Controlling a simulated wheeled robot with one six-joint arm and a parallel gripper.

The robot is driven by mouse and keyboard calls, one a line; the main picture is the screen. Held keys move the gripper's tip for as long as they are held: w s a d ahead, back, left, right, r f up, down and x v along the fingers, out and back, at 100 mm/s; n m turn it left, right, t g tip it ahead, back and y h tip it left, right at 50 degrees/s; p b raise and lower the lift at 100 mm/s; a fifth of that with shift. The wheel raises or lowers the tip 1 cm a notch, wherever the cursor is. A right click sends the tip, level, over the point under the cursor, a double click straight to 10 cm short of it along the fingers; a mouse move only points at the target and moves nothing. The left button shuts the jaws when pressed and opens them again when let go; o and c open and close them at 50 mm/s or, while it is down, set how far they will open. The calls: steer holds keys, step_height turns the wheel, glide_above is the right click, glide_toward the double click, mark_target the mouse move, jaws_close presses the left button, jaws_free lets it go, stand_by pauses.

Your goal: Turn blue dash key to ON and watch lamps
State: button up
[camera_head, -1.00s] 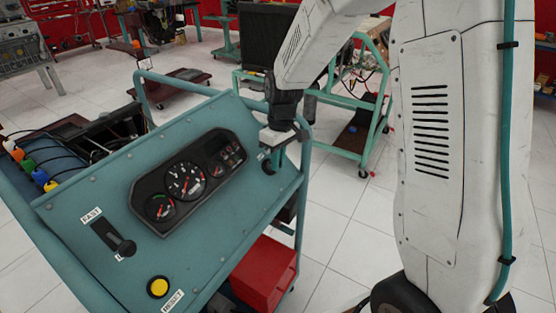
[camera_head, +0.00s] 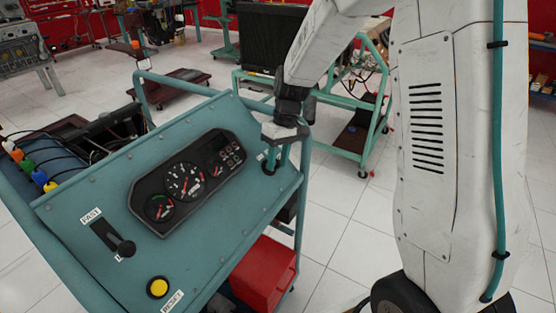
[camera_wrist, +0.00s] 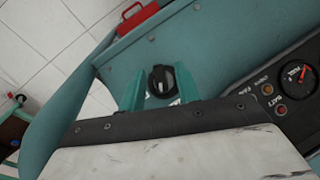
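The key switch (camera_wrist: 161,80) is a small round black knob with a raised grip, set in the teal dash panel (camera_head: 88,180). In the wrist view it lies between the two teal fingers of my gripper (camera_wrist: 160,90), which stand apart with a narrow gap on each side. No blue shows on the key. In the head view my gripper (camera_head: 277,160) is at the panel's right end and mostly hides the key. The gauge cluster (camera_head: 186,183) has small lamps (camera_head: 235,156); reddish lamps (camera_wrist: 281,109) also show in the wrist view, but I cannot tell whether they are lit.
A throttle lever (camera_head: 122,246) and a yellow reset button (camera_head: 157,287) sit on the panel's near part. A red box (camera_head: 265,276) is below the panel. A teal frame rail (camera_head: 304,190) runs along the right end. White floor to the right is open.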

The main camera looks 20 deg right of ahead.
steer(key=s+v, duration=0.1)
steer(key=v, duration=0.6)
steer(key=shift+w, duration=0.5)
steer(key=shift+r, duration=0.15)
steer(key=f+t, duration=0.1)
steer(key=f, duration=0.1)
steer(key=a+f+t+y, duration=0.1)
steer(key=f+t, duration=0.1)
steer(key=f, duration=0.1)
steer(key=f+t, duration=0.1)
steer(key=f, duration=0.1)
steer(key=shift+s+a+f+m+t+y, duration=0.2)
steer(key=shift+s+a+m+t+y, duration=0.1)
steer(key=shift+a+t, duration=0.1)
steer(key=shift+c, duration=0.3)
